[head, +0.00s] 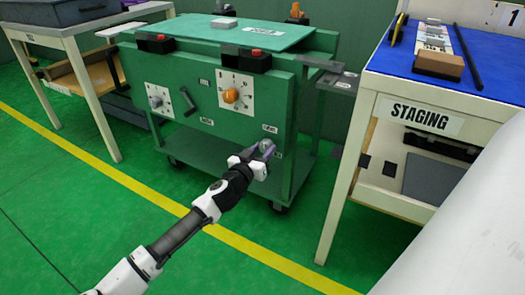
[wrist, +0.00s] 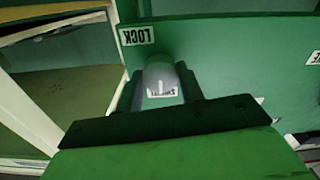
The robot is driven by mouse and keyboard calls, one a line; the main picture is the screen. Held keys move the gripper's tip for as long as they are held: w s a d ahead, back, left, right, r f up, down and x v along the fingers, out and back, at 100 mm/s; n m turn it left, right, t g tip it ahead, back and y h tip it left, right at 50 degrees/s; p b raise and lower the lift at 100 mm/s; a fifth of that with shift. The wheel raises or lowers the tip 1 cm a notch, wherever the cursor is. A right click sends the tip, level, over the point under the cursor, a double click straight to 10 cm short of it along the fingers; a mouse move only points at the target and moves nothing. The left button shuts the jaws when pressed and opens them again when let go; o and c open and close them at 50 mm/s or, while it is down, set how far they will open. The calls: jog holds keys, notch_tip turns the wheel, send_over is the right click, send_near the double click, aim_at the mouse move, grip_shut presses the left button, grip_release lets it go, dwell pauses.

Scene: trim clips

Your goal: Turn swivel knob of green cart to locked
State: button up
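The green cart (head: 215,118) stands ahead, with dials on its front panel. The grey swivel knob (wrist: 160,76) is low at the panel's right end; it also shows small in the head view (head: 267,146). My gripper (head: 262,152) is at this knob. In the wrist view its two fingers (wrist: 162,82) lie along both sides of the knob, with no clear gap. A white mark on the knob points towards a partly hidden label (wrist: 163,94). An upside-down LOCK label (wrist: 137,35) is on the panel beside the knob.
The panel also has an orange knob (head: 231,95), another grey knob (head: 156,98) and a black handle (head: 188,102). The STAGING table (head: 367,125) stands close on the right, another table (head: 85,75) on the left.

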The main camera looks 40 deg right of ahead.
jog(key=shift+c, duration=1.2)
jog(key=m+p, duration=0.2)
jog(key=m, duration=0.2)
jog(key=shift+r+p, duration=0.15)
jog(key=shift+p, duration=0.25)
jog(key=m+p, duration=0.2)
jog(key=m, duration=0.2)
jog(key=shift+m, duration=0.3)
jog(key=m+p, duration=0.1)
jog(key=m, duration=0.3)
jog(key=m+p, duration=0.1)
jog(key=m, duration=0.4)
jog(key=shift+m, duration=0.3)
